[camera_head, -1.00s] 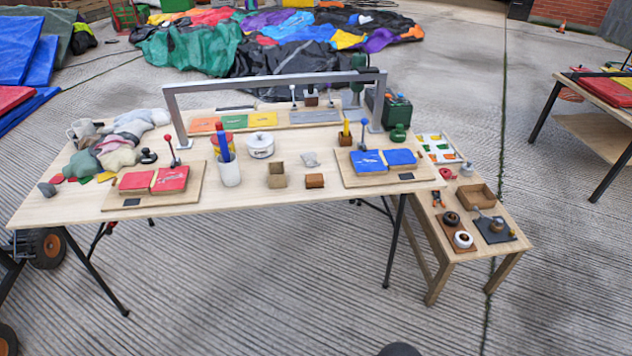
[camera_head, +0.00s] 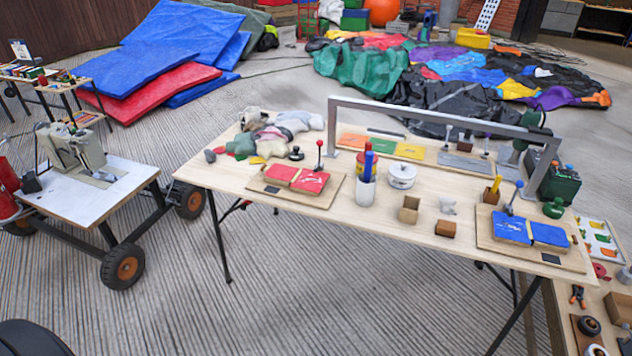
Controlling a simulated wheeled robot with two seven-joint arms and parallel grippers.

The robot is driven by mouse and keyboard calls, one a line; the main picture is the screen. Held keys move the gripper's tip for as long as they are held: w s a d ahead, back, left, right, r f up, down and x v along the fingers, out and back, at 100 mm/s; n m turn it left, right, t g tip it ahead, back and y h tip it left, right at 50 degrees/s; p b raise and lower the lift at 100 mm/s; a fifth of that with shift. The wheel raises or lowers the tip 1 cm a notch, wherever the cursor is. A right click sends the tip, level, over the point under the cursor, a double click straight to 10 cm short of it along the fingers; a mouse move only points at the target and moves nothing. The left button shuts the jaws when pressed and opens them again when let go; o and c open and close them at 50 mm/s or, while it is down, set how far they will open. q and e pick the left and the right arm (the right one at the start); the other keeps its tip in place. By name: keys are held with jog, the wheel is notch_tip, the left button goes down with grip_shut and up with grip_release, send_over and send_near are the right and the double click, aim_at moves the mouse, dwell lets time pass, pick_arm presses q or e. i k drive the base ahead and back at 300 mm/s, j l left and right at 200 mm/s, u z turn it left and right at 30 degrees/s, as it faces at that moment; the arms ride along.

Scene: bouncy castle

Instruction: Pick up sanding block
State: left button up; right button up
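A small brown block (camera_head: 445,228), which looks like the sanding block, lies on the wooden work table (camera_head: 330,205) near its front edge. It sits to the right of a small open tan box (camera_head: 409,209) and left of the board with blue pads (camera_head: 530,231). A crumpled grey piece (camera_head: 447,206) lies just behind it. Nothing covers the block. Neither of my grippers is in view.
A metal arch (camera_head: 440,115) spans the table behind the block. A wheeled cart (camera_head: 90,195) stands left of the table. The concrete floor in front is clear.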

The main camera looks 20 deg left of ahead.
aim_at(444, 228)
jog(key=u, duration=0.6)
jog(key=l+u, duration=0.65)
jog(key=k+l+u, duration=0.3)
jog(key=l, duration=0.15)
jog(key=l+u, duration=0.35)
jog(key=k+l+u, duration=0.3)
jog(key=k+l, duration=0.15)
jog(key=l, duration=0.2)
jog(key=k+l, duration=0.35)
jog(key=l, duration=0.3)
jog(key=u, duration=0.05)
